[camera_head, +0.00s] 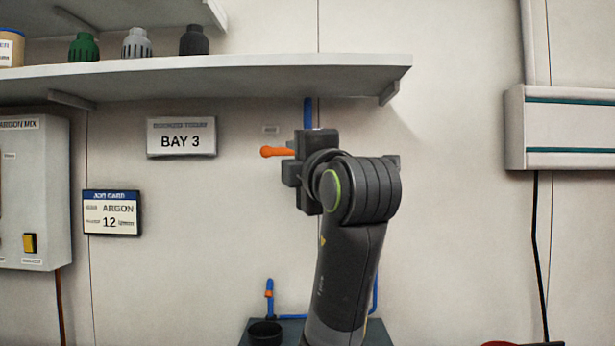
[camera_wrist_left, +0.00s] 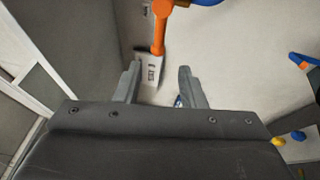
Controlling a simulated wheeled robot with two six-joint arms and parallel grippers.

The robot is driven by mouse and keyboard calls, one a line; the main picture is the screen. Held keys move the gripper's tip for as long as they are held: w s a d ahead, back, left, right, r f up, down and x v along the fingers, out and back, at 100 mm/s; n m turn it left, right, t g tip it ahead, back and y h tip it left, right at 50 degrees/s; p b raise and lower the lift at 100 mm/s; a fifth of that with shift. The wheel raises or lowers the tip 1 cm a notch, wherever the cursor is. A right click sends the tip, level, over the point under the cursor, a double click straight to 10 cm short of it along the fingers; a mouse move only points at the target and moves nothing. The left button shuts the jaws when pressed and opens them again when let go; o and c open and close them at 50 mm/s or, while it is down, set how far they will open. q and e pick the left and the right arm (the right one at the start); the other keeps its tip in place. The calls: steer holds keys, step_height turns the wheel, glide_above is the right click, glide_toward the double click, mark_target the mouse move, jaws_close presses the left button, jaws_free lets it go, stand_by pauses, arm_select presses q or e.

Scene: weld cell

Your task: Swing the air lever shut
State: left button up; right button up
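The orange air lever (camera_head: 275,152) sticks out to the left in the head view, in front of the wall below the shelf. A blue pipe (camera_head: 308,112) runs above it. My left gripper is mostly hidden by my own wrist in the head view, close to the lever. In the left wrist view, my left gripper (camera_wrist_left: 158,84) is open, its two fingers apart. The lever (camera_wrist_left: 160,30) hangs in from the top there, its end in line with the gap between the fingertips. Contact cannot be told. My right gripper is not in view.
A BAY 3 sign (camera_head: 181,137), a job card (camera_head: 112,212) and a grey panel box (camera_head: 35,190) are on the left. A blue pipe with an orange part (camera_head: 269,290) stands lower down. A wall unit (camera_head: 560,128) is at right.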

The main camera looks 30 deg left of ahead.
arm_select(q)
steer(key=v, duration=0.5)
steer(key=shift+a+b, duration=0.1)
steer(key=shift+b, duration=0.25)
